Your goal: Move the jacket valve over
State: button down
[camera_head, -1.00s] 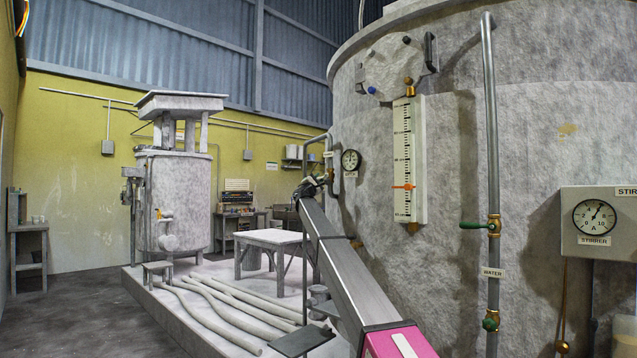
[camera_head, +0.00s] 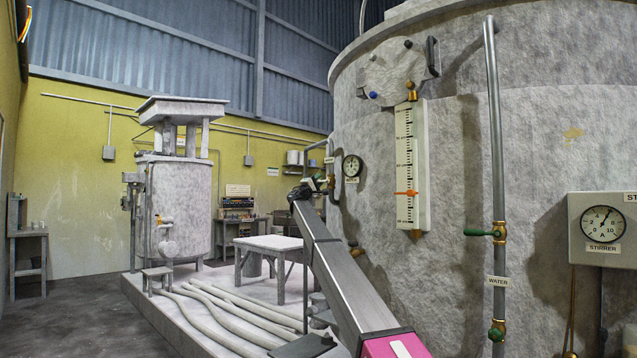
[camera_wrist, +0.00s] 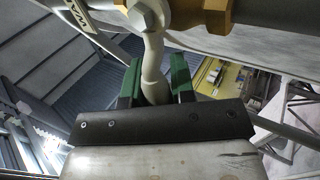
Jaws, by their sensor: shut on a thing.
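The jacket valve shows in the wrist view as a pale lever (camera_wrist: 153,55) with a hex bolt at its pivot, beside a brass fitting (camera_wrist: 217,15) on a dark pipe. My gripper (camera_wrist: 156,84) has its green-padded fingers on both sides of the lever and is shut on it. In the head view my gripper (camera_head: 306,188) is at the far end of my outstretched arm, by the thin pipe on the left side of the big tank. The valve is small there and mostly hidden by my gripper.
The big grey tank (camera_head: 450,140) fills the right. It carries a small dial (camera_head: 352,166), a level scale (camera_head: 411,165) and a water pipe with green-handled valves (camera_head: 484,232). A table (camera_head: 268,242) and several hoses (camera_head: 215,315) lie left of my arm. The floor at far left is clear.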

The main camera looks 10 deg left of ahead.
jog(key=c, duration=1)
grip_release()
jog(key=shift+o, duration=0.2)
jog(key=shift+s, duration=0.1)
jog(key=v, duration=1)
jog(key=shift+s+a+f, duration=0.2)
